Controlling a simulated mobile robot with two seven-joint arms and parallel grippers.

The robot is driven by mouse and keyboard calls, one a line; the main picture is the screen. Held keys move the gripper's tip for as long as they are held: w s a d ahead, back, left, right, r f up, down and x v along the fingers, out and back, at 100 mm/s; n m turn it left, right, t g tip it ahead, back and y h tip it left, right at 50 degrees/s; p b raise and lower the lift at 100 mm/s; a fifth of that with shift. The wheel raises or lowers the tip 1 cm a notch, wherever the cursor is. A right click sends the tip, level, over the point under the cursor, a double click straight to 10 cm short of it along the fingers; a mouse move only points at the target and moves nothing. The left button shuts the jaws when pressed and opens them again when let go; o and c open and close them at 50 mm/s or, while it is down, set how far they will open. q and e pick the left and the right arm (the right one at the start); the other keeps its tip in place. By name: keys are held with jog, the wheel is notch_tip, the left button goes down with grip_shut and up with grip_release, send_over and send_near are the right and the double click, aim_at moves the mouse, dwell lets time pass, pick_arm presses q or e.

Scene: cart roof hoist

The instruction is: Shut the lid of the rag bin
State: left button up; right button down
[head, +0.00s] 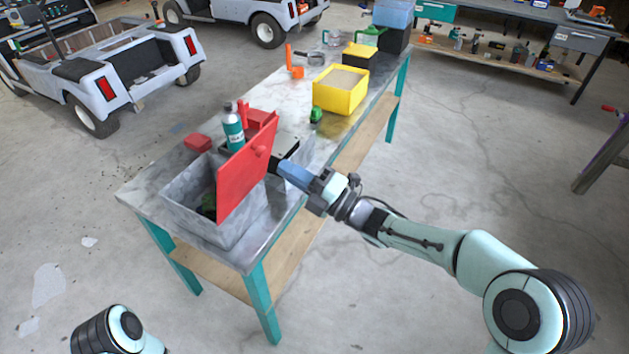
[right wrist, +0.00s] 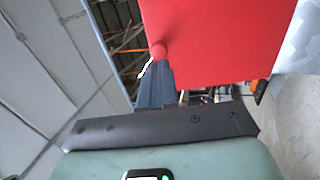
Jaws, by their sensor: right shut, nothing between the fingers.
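The rag bin (head: 228,232) is a grey box at the near end of the workbench. Its red lid (head: 240,180) stands up steeply, and the bin is open, with something dark green inside. A round red knob (head: 260,151) sits on the lid's face toward my right gripper (head: 277,164). That gripper is shut and empty, its tips close beside the lid. In the right wrist view the red lid (right wrist: 220,40) fills the upper right, and the knob (right wrist: 158,52) is right at the fingertips (right wrist: 157,68); I cannot tell whether they touch. My left gripper is out of view.
A yellow bin (head: 341,92) stands farther along the workbench (head: 145,190). The floor right of the bench is clear.

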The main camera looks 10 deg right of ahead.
aim_at(264, 154)
jog(key=shift+p+x, duration=0.35)
jog(key=shift+x, duration=1.5)
